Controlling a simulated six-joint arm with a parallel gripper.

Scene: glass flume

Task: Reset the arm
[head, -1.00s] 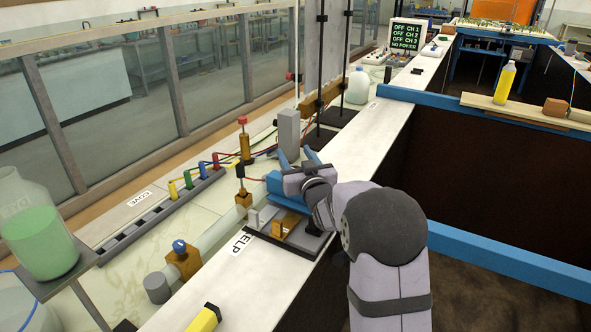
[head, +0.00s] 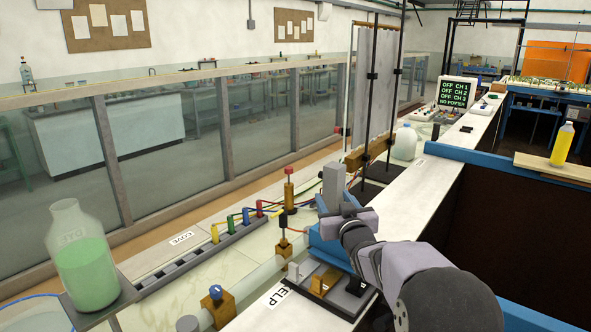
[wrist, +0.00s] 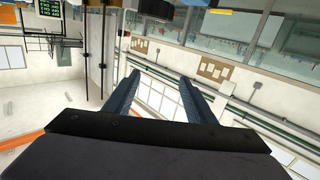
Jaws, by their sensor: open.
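My gripper (head: 338,207) is at the end of my grey arm, over the bench near the blue block-like fixture (head: 325,240) and the upright grey block (head: 333,184). Its fingers are small and partly hidden in the head view. In the wrist view my gripper (wrist: 158,85) has two dark blue fingers spread apart with nothing between them. The wrist view is tilted and looks towards the far wall and windows.
A bottle of green liquid (head: 86,262) stands on a stand at the left. Coloured plugs sit in a grey strip (head: 215,250). A white jug (head: 404,142), a monitor (head: 456,96) and a yellow bottle (head: 562,143) are further back. Open space lies above the bench.

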